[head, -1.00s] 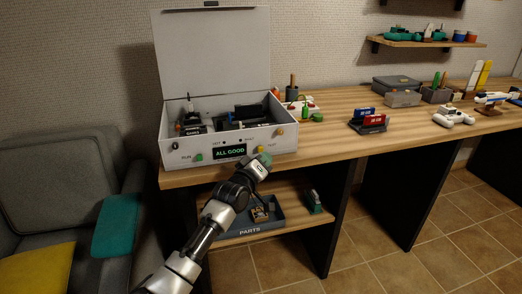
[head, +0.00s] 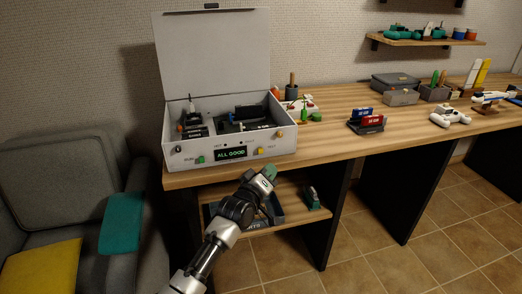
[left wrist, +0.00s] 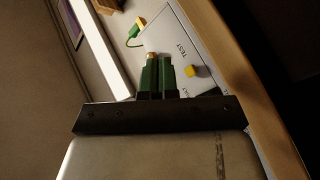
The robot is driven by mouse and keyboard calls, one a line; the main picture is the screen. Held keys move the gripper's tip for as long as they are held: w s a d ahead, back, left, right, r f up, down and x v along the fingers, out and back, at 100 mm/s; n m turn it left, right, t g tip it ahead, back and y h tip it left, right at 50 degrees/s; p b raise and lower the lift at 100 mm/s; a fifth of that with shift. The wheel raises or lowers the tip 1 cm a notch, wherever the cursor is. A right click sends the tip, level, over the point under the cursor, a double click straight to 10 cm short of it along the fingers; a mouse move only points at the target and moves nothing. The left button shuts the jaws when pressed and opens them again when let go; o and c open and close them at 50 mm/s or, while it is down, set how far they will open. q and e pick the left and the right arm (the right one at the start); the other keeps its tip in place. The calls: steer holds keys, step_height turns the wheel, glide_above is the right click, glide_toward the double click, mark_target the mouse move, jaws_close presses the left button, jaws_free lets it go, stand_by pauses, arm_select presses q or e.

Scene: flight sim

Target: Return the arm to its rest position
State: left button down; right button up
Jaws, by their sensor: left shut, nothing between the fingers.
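My left gripper (head: 269,173) is shut and empty. In the head view it is in front of the desk's front edge, below and apart from the white box's front panel. In the left wrist view its green fingertips (left wrist: 157,72) are together, with the box's panel and yellow button (left wrist: 190,71) beyond them. The white box (head: 283,143) stands on the desk with its lid raised, and its display (head: 230,153) reads "ALL GOOD". My right gripper is not in view.
The wooden desk (head: 330,140) carries red and blue cartridges (head: 368,120), grey bins (head: 401,97) and model craft. A dark parts tray (head: 293,213) sits on the lower shelf, partly behind my arm. A grey armchair (head: 60,190) stands at the left. Tiled floor is free at the right.

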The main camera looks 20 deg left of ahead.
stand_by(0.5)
arm_select(q)
steer(key=s+a+f+m+g+y+p, duration=0.1)
steer(key=s+f+g, duration=0.2)
steer(key=s+f, duration=0.55)
steer(key=s+a+f+m+g+y+p, duration=0.1)
steer(key=s+f+m+g, duration=0.15)
steer(key=f, duration=1.05)
steer(key=s+f+m+g+y+p, duration=0.1)
steer(key=s+f+g+p, duration=0.15)
steer(key=s+f, duration=0.6)
steer(key=s+a+f+m+g, duration=0.1)
steer(key=s+f+g, duration=0.2)
steer(key=s, duration=1)
steer(key=s+f+m+g+p, duration=0.1)
steer(key=s+f+m+g, duration=0.1)
steer(key=s+f, duration=0.7)
steer(key=s+a+f+m+g+y+p, duration=0.1)
steer(key=s+f+g, duration=0.3)
steer(key=s, duration=1.3)
step_height(320, 180, down, 3)
steer(key=shift+s+a+r+m, duration=0.15)
steer(key=shift+s+a+m, duration=0.2)
steer(key=shift+m, duration=0.4)
